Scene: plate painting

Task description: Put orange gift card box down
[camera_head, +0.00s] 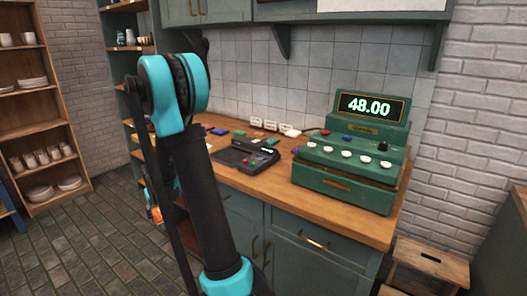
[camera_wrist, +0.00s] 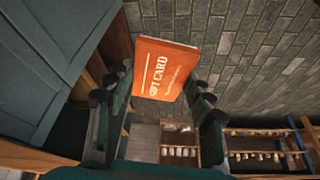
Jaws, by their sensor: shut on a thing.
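The orange gift card box (camera_wrist: 166,68) lies between the fingertips of my gripper (camera_wrist: 160,84) in the wrist view, with its "GIFT CARD" lettering facing the camera. My gripper is shut on it. In the head view a small orange part of the box (camera_head: 155,214) shows low at the left of my arm, beside the counter's left end and above the floor. My arm hides most of the gripper there.
The wooden counter (camera_head: 340,226) holds a green cash register (camera_head: 345,170), a black card terminal (camera_head: 247,155) and several small coloured cards. Shelves (camera_head: 50,115) with dishes stand at the left. The stone floor (camera_head: 100,240) between is clear. A wooden stool (camera_head: 430,262) stands at right.

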